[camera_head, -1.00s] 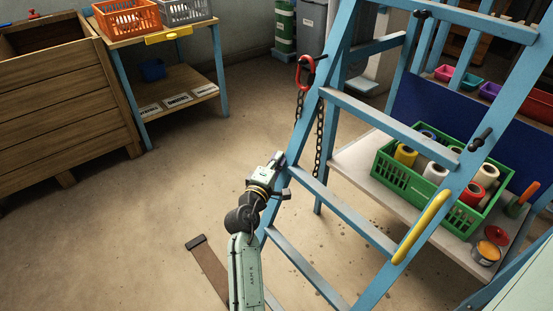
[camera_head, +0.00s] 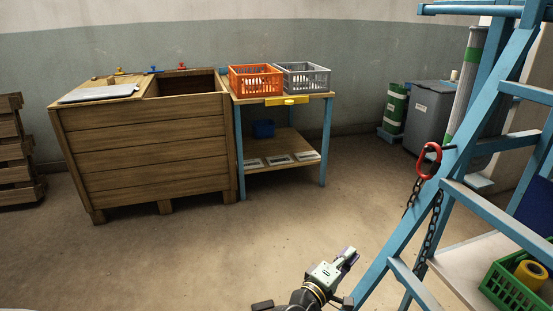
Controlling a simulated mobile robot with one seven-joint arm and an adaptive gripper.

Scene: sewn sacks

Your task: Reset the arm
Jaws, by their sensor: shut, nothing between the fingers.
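My gripper (camera_head: 347,257) shows at the bottom of the head view, right of centre, at the end of my arm. It is shut and empty, above the floor. It is close to the leg of a blue ladder-like frame (camera_head: 404,229) on its right; I cannot tell whether they touch. Most of my arm is below the picture edge.
A wooden bin (camera_head: 150,155) and a blue-legged table (camera_head: 325,140) with an orange crate (camera_head: 256,80) and a grey crate (camera_head: 303,76) stand at the back. A chain (camera_head: 430,235) hangs from a red hook (camera_head: 429,160) on the frame. The floor at centre is clear.

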